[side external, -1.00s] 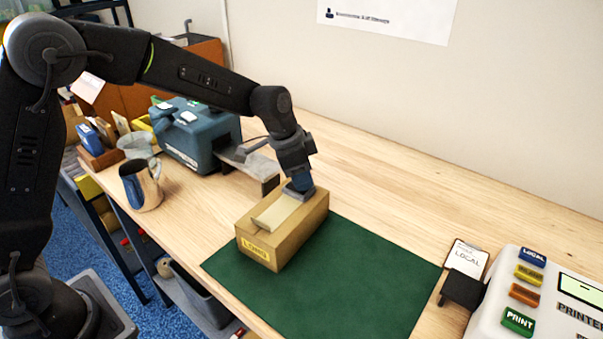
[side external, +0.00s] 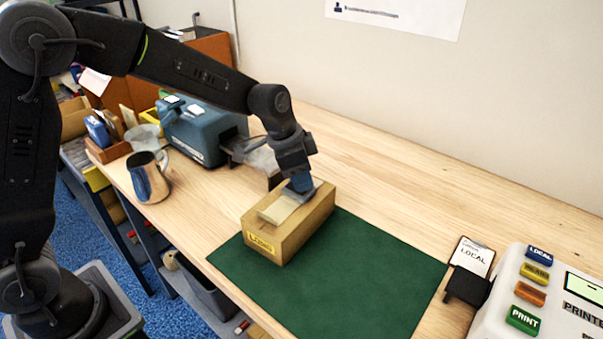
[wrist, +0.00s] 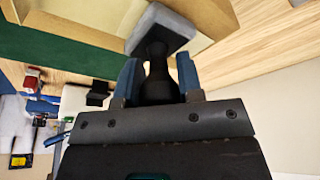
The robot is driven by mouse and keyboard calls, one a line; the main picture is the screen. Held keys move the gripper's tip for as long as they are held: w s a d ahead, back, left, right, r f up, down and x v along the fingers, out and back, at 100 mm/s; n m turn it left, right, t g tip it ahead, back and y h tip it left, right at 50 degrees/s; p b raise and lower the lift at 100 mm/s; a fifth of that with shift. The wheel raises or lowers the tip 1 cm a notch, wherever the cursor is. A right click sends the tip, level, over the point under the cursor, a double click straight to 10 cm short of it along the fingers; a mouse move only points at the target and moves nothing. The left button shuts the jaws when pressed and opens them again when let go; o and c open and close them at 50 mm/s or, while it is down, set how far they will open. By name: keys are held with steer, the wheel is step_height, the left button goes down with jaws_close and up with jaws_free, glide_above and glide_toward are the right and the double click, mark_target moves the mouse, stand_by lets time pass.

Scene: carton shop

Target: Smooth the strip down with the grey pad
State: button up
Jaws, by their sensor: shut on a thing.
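A brown carton (side external: 287,235) with a yellow label on its near end stands on the green mat (side external: 390,275). A pale strip (side external: 277,211) runs lengthwise along its top, with its near end in sight. My gripper (side external: 300,184) is above the carton's far end. In the wrist view, its blue fingers (wrist: 158,84) are shut on the black handle of the grey pad (wrist: 160,28). The pad is face down at the carton's top, over the strip's far part. I cannot tell whether it presses on the strip.
A blue machine (side external: 200,130) and a steel jug (side external: 148,178) stand to the left. A white printer (side external: 550,300) with coloured buttons and a card holder (side external: 466,285) are at the right. The mat's front and right are clear.

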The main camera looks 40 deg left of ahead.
steer(key=shift+s+d+r, duration=0.1)
steer(key=shift+s, duration=1.05)
steer(key=shift+s, duration=0.15)
steer(key=shift+s, duration=1)
steer(key=shift+s, duration=0.1)
steer(key=shift+s+d, duration=0.15)
steer(key=shift+s, duration=0.95)
steer(key=shift+s, duration=1.15)
steer(key=shift+f, duration=0.2)
steer(key=shift+r, duration=0.1)
